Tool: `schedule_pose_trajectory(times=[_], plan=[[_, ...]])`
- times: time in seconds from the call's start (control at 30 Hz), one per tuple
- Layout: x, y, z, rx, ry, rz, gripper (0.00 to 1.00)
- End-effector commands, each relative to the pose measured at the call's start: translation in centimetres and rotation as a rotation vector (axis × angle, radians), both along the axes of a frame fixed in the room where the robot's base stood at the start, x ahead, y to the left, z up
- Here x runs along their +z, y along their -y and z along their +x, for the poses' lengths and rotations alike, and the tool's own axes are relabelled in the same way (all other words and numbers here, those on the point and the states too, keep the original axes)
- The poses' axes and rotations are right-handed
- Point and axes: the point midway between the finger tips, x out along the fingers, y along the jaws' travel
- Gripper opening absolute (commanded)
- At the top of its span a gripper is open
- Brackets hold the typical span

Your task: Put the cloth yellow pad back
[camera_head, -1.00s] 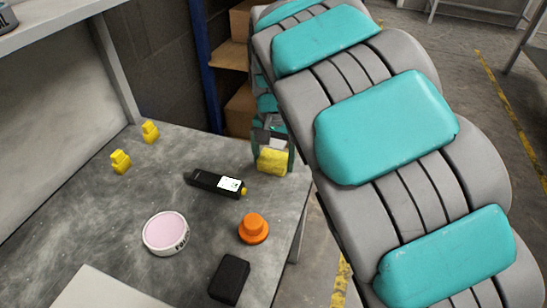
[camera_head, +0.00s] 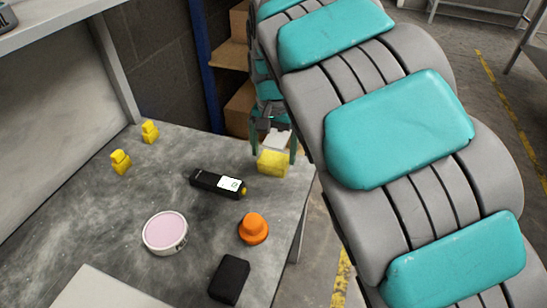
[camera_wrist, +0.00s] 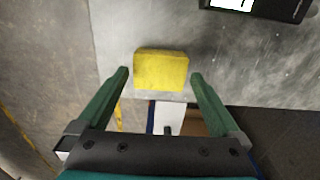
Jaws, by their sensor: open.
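The yellow pad (camera_head: 272,164), a small block, lies at the far right corner of the grey worktable (camera_head: 120,215), close to its edge. It also shows in the wrist view (camera_wrist: 161,69), just ahead of my fingers. My gripper (camera_head: 273,148) is open, with its green fingers behind the pad in the head view. In the wrist view my gripper (camera_wrist: 161,74) has one fingertip to each side of the pad, with gaps on both sides. Nothing is held.
A black device with a white label (camera_head: 218,184), an orange knob-like piece (camera_head: 253,229), a pink-topped round tin (camera_head: 165,232) and a black block (camera_head: 229,279) lie on the table. Two yellow pieces (camera_head: 121,162) stand at the back left. Cardboard boxes (camera_head: 240,108) sit on a shelf behind.

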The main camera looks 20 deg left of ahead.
Motion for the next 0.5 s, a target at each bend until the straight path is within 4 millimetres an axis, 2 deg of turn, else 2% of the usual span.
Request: schedule_pose_trajectory(times=[0.1, 0.3, 0.5], plan=[[2.8, -0.1, 0.2, 0.000, 0.006, 0.005, 1.00], [6.4, 0.0, 0.1, 0.001, 0.004, 0.003, 1.00], [8.4, 0.0, 0.1, 0.000, 0.001, 0.000, 1.00]])
